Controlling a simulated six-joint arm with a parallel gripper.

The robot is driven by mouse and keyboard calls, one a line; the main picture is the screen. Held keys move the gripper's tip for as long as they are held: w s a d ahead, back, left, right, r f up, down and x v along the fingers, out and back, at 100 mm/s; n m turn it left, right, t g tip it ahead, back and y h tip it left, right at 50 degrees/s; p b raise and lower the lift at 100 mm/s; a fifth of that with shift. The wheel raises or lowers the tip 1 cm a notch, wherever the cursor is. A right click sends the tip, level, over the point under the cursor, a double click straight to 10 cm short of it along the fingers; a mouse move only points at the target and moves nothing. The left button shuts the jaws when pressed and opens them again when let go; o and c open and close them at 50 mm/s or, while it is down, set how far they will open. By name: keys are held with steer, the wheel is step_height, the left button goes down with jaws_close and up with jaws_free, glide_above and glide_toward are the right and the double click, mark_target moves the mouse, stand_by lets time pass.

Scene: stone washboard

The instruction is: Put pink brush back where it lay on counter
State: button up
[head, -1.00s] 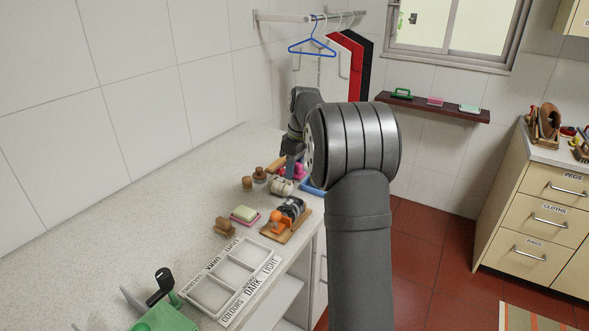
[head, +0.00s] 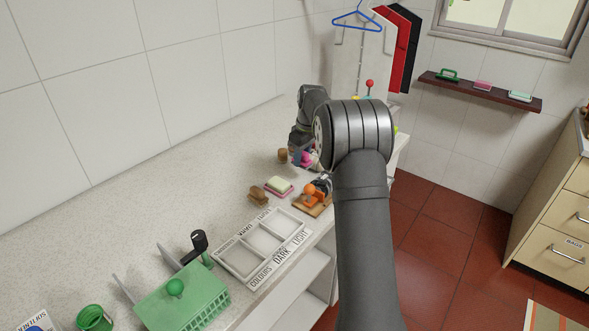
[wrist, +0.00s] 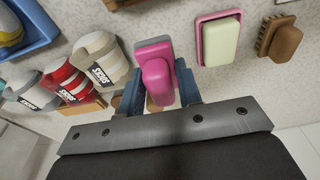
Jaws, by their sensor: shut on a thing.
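The pink brush (wrist: 157,80) is between the two blue fingers of my gripper (wrist: 159,87) in the wrist view, and the gripper is shut on it. In the head view the brush (head: 307,158) shows as a small pink patch at my gripper (head: 302,156), over the counter (head: 190,190). My arm hides part of that area. I cannot tell whether the brush touches the counter. A soap in a pink dish (wrist: 218,40) is to the right of the brush in the wrist view, apart from it.
A wooden brush (wrist: 280,38) lies beyond the soap. A wooden board (head: 315,207) with an orange item and a sorting tray (head: 262,242) stand nearer. Bare counter lies toward the wall.

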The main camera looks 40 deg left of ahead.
mark_target(294, 177)
steer(key=a+f, duration=0.1)
steer(key=a, duration=0.1)
steer(key=shift+s+a+f, duration=0.35)
steer(key=shift+f, duration=1.95)
steer(key=shift+f, duration=0.15)
steer(key=o, duration=0.9)
steer(key=shift+o, duration=0.2)
steer(key=r, duration=0.4)
steer(key=d+r, duration=0.1)
steer(key=r, duration=0.3)
steer(key=d+r, duration=0.1)
steer(key=r, duration=0.3)
steer(key=shift+r, duration=0.1)
steer(key=shift+a, duration=0.1)
